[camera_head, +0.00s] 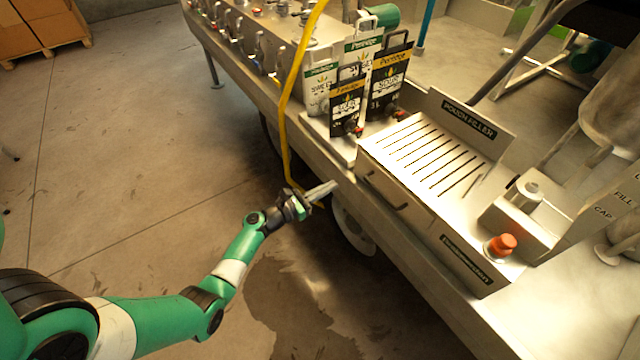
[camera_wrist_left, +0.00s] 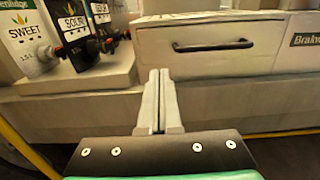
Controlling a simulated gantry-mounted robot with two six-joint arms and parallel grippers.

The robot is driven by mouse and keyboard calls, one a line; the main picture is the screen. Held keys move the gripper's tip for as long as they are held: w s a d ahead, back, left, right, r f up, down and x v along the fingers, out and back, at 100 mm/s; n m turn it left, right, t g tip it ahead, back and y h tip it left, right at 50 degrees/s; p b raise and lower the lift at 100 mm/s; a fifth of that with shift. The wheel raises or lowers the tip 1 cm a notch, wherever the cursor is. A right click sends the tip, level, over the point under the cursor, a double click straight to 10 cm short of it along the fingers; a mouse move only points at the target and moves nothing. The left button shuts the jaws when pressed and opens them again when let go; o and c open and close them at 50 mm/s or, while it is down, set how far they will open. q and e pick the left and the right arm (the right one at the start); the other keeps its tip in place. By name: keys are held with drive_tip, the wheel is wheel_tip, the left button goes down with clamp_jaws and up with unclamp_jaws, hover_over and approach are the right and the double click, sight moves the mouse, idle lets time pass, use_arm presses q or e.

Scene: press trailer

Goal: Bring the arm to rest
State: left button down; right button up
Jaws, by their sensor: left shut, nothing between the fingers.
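My left gripper (camera_head: 322,190) is at the end of my green and white left arm, in front of the trailer's near side. Its two fingers are closed together with nothing between them. In the left wrist view the shut fingers (camera_wrist_left: 159,100) point at the trailer side, below a drawer (camera_wrist_left: 210,46) with a dark bar handle. The gripper appears apart from the drawer. My right gripper is not in view.
The trailer (camera_head: 400,240) carries several drink pouches (camera_head: 389,75), a slotted pouch filler (camera_head: 425,150) and a red button (camera_head: 503,243). A yellow hose (camera_head: 289,95) hangs down close to my gripper.

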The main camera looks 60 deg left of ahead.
use_arm(q)
drive_tip(key=s, duration=0.2)
drive_tip(key=shift+s+d, duration=0.15)
drive_tip(key=shift+s, duration=0.15)
